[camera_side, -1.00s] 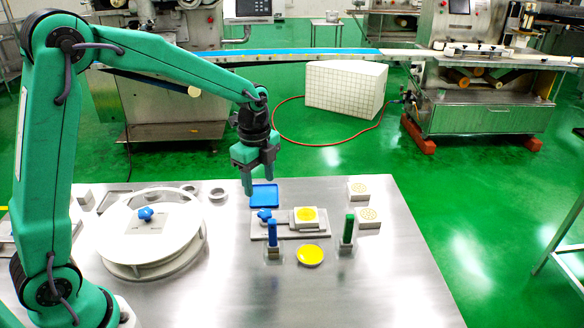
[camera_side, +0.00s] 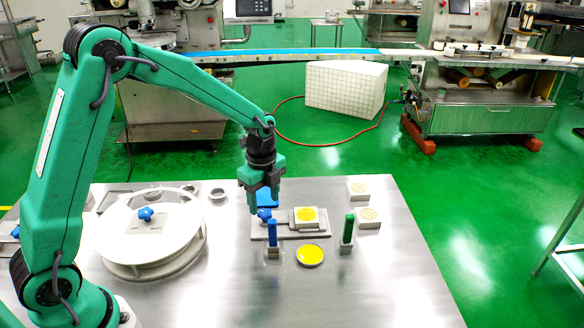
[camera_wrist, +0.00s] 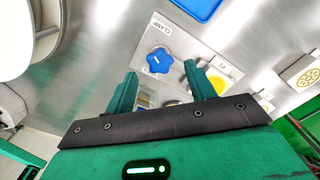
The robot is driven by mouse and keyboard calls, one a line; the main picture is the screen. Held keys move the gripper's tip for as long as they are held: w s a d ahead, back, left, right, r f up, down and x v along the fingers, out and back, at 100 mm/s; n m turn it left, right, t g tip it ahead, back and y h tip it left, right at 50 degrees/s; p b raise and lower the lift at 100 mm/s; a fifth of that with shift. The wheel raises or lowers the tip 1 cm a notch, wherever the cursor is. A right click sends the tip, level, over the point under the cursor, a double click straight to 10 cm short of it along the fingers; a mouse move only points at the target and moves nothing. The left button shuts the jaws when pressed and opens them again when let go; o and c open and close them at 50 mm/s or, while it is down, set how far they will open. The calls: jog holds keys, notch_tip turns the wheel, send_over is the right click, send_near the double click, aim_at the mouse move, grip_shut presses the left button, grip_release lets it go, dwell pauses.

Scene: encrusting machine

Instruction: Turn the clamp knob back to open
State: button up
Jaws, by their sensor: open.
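The clamp knob (camera_side: 264,216) is a blue star-shaped knob at the left end of a grey fixture plate (camera_side: 288,232). In the wrist view the blue clamp knob (camera_wrist: 158,61) lies between and beyond my fingertips, beside a "CLAMP" label (camera_wrist: 161,27). A light block with a yellow round top (camera_side: 306,217) sits on the plate to the right of the knob. My gripper (camera_side: 263,200) is open and empty, pointing down just above the knob. It shows no clear contact with the knob. The gripper partly hides the blue tray (camera_side: 268,194) behind it.
A blue upright handle (camera_side: 272,235) and a green one (camera_side: 348,229) stand near the plate's front. A yellow disc (camera_side: 310,255) lies between them. A large round white unit (camera_side: 180,250) with its own blue knob is at left. The table's right front is clear.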

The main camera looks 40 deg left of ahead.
aim_at(265, 212)
jog(key=shift+f, duration=1.55)
jog(key=shift+c, duration=0.4)
jog(key=c, duration=0.9)
